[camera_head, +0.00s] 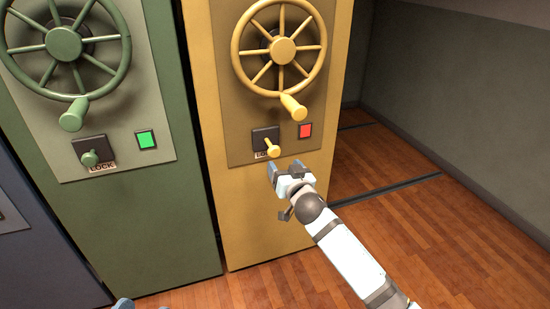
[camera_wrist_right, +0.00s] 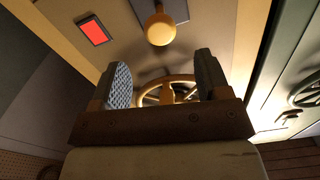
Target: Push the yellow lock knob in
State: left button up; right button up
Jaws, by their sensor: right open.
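The yellow lock knob (camera_head: 273,149) sticks out from a dark plate (camera_head: 264,134) on the yellow cabinet (camera_head: 230,210), below the handwheel. A red light (camera_head: 305,131) is lit to its right. My right gripper (camera_head: 285,167) is open and empty, just below and in front of the knob, and hides part of the label. In the right wrist view the knob (camera_wrist_right: 161,30) stands beyond the gap between the two open fingers (camera_wrist_right: 163,72), apart from them. A bluish tip at the bottom edge of the head view seems to be my left gripper (camera_head: 125,303); its jaws cannot be made out.
The yellow handwheel (camera_head: 282,51) and its handle (camera_head: 293,107) stick out above the knob. The green cabinet (camera_head: 150,230) at left has its own wheel, a lock knob (camera_head: 89,158) and a lit green light (camera_head: 146,139). Wooden floor (camera_head: 450,240) is open at right.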

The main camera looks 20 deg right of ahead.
aim_at(275, 154)
jog(key=w+b, duration=0.1)
jog(key=w, duration=0.5)
jog(key=shift+w+a+b, duration=0.1)
jog(key=shift+w+b, duration=0.05)
jog(key=shift+b, duration=0.25)
pick_arm(q)
jog(key=shift+f+m+g, duration=0.3)
jog(key=shift+f+g, duration=0.3)
jog(key=shift+f, duration=1)
pick_arm(e)
jog(key=shift+w, duration=0.75)
jog(key=shift+c, duration=0.3)
